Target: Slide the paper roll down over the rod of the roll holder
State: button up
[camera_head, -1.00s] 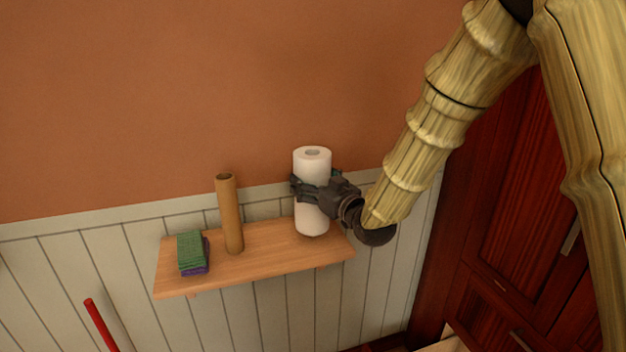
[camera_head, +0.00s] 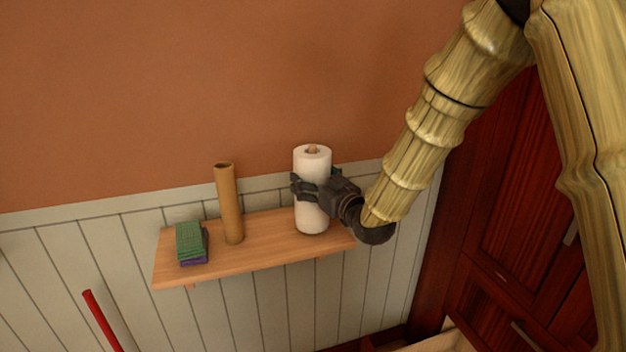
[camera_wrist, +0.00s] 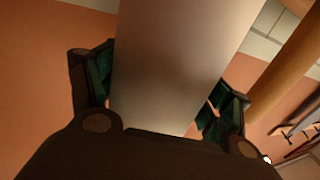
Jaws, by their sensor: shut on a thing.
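The white paper roll (camera_head: 312,215) stands upright at the right end of the wooden shelf. A brown rod tip (camera_head: 312,149) shows at the hole in its top, so the roll is around the rod of the holder; the rest of the holder is hidden. My gripper (camera_head: 308,190) is shut on the roll's middle from the right. In the wrist view the roll (camera_wrist: 180,65) fills the space between the fingers (camera_wrist: 160,100). The roll's lower end is at or very near the shelf; I cannot tell whether it touches.
A brown cardboard tube (camera_head: 229,205) stands upright on the shelf (camera_head: 270,250) left of the roll. Green and purple sponges (camera_head: 191,242) lie at the shelf's left end. A red stick (camera_head: 101,320) is at lower left. Dark red cabinets (camera_head: 520,220) stand at right.

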jog(key=o, duration=1.1)
